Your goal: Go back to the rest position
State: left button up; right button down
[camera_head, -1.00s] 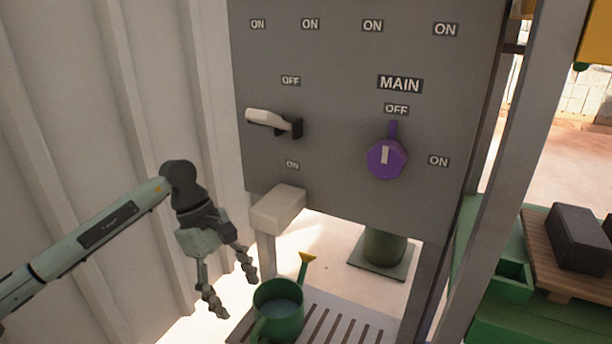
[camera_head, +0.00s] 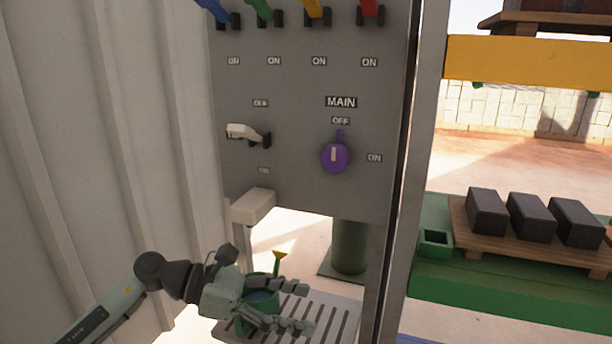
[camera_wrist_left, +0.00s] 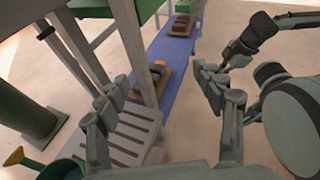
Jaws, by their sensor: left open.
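My left gripper (camera_head: 304,307) is open and empty at the lower middle of the head view, fingers pointing right. It overlaps the green watering can (camera_head: 262,295), partly hiding it; I cannot tell whether they touch. In the left wrist view the open left fingers (camera_wrist_left: 155,95) have nothing between them. A grey arm with a dark end (camera_wrist_left: 250,40), which seems to be my right one, shows at the upper right there; its jaws are not clear. The grey panel (camera_head: 300,185) carries a white lever (camera_head: 243,131) and a purple MAIN knob (camera_head: 334,156) with its pointer up toward OFF.
Blue, green, yellow and red levers (camera_head: 313,10) line the panel's top. A pale block (camera_head: 253,205) juts from its lower left. A slatted grate (camera_head: 340,318) lies below. Dark blocks (camera_head: 530,215) sit on a pallet at right. A ribbed wall (camera_head: 110,120) bounds the left.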

pick_arm(q)
jog(key=w+a+r+n+t, duration=0.2)
jog(key=w+r+n+t, duration=0.15)
jog(key=n+t, duration=0.5)
jog(key=w+a+r+n+t, duration=0.25)
jog(key=w+n+t, duration=0.2)
jog(key=n, duration=0.65)
jog(key=a+f+n+t+y, duration=0.3)
jog(key=a+f+n+y, duration=1)
jog(key=n, duration=0.5)
jog(key=s+a+f+n+g+y, duration=0.2)
jog(key=s+a+f+n+g, duration=0.3)
jog(key=f, duration=0.4)
jog(key=s+a+f+n+g, duration=0.1)
jog(key=s+f+n+g, duration=0.3)
jog(key=s+f, duration=0.3)
jog(key=s+a+f+n+g, duration=0.2)
jog(key=s+f+n+g, duration=0.2)
jog(key=s+f, duration=0.4)
jog(key=s, duration=0.6)
jog(key=shift+s+f+y+p, duration=0.2)
jog(key=shift+s+y+p, duration=0.05)
jog(key=shift+y+p, duration=0.05)
pick_arm(e)
jog(key=shift+s+d+f, duration=0.1)
jog(key=shift+s+f, duration=0.05)
jog(key=shift+f, duration=0.7)
